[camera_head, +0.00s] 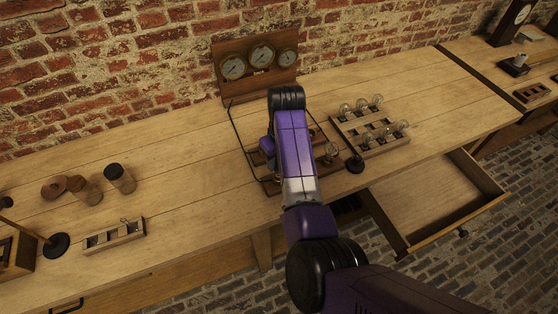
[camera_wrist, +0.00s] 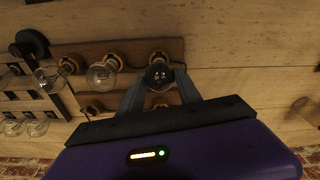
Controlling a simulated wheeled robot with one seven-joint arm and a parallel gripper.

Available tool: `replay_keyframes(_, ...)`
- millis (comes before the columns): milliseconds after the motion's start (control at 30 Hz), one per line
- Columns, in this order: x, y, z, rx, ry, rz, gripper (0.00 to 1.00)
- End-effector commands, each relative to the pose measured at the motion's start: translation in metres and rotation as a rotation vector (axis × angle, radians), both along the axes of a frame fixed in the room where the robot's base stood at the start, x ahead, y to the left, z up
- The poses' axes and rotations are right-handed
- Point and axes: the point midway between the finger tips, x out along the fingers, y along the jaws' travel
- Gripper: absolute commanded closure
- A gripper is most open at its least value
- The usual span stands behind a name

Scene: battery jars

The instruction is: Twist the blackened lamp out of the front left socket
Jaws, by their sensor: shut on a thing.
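In the wrist view, the blackened lamp (camera_wrist: 158,76) is a dark glass bulb at the right end of the upper row on a wooden socket board (camera_wrist: 125,47). My gripper (camera_wrist: 160,86) is shut on it, one finger on each side. A brass socket (camera_wrist: 158,57) shows right behind the bulb; I cannot tell whether the lamp has turned in it. Clear lamps (camera_wrist: 101,75) sit in the other upper sockets. Two brass sockets in the lower row are partly hidden by my fingers. In the head view, my arm hides the gripper and the dark lamp.
A tray of clear lamps (camera_head: 349,139) stands right of the board, near a round black base (camera_head: 355,164). A gauge panel (camera_head: 228,90) stands behind. A drawer (camera_head: 425,205) hangs open at the front right. Jars (camera_head: 120,178) and a small wooden rack (camera_head: 114,237) stand left; bench between is clear.

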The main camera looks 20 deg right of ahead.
Motion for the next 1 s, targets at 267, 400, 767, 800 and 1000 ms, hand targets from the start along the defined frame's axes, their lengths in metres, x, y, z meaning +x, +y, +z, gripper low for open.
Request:
replay_keyframes(267,0.000,0.000,0.008,0.000,-0.001,0.000,1.00)
replay_keyframes(400,0.000,0.000,0.012,0.000,-0.001,0.000,1.00)
replay_keyframes(767,0.000,0.000,0.017,0.000,-0.001,0.000,1.00)
replay_keyframes(800,0.000,0.000,0.017,0.000,-0.001,0.000,1.00)
replay_keyframes(1000,0.000,0.000,0.021,0.000,-0.001,-0.001,1.00)
